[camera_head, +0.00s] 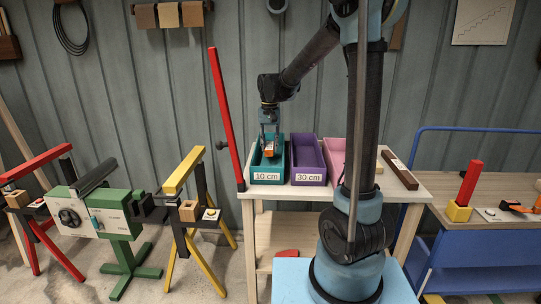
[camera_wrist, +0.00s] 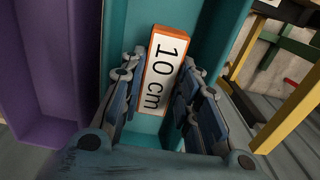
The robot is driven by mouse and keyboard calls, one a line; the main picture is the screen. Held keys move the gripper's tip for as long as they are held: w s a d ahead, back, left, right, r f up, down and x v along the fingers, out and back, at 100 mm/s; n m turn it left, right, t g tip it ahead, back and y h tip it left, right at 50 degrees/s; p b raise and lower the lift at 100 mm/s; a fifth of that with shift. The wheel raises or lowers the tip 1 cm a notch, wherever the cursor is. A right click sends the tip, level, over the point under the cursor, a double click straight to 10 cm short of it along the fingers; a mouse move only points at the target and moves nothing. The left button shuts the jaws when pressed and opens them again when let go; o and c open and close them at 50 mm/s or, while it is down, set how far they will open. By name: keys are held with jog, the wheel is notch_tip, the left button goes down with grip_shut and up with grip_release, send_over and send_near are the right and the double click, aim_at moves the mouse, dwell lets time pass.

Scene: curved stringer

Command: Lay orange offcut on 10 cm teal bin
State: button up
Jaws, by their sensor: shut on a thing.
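The orange offcut (camera_wrist: 166,70) has a white face reading "10 cm" and sits between the fingers of my gripper (camera_wrist: 158,90) in the wrist view. My gripper is shut on it. In the head view, my gripper (camera_head: 269,138) points down at the teal bin, with the small orange offcut (camera_head: 269,150) at its tips. The teal bin (camera_head: 266,177), labelled 10 cm, stands at the left of the table. Its teal walls and floor (camera_wrist: 215,25) surround the offcut in the wrist view. I cannot tell whether the offcut touches the bin floor.
A purple bin (camera_head: 309,162) labelled 30 cm stands just right of the teal one, and a pink bin (camera_head: 334,155) beyond it. A red bar (camera_head: 226,118) leans at the table's left edge. A dark brown piece (camera_head: 399,170) lies at the right of the table (camera_head: 408,189).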

aim_at(270, 153)
jog(key=shift+f, duration=2.1)
jog(key=o, duration=1.1)
notch_tip(270, 153, up, 12)
jog(key=shift+r, duration=0.1)
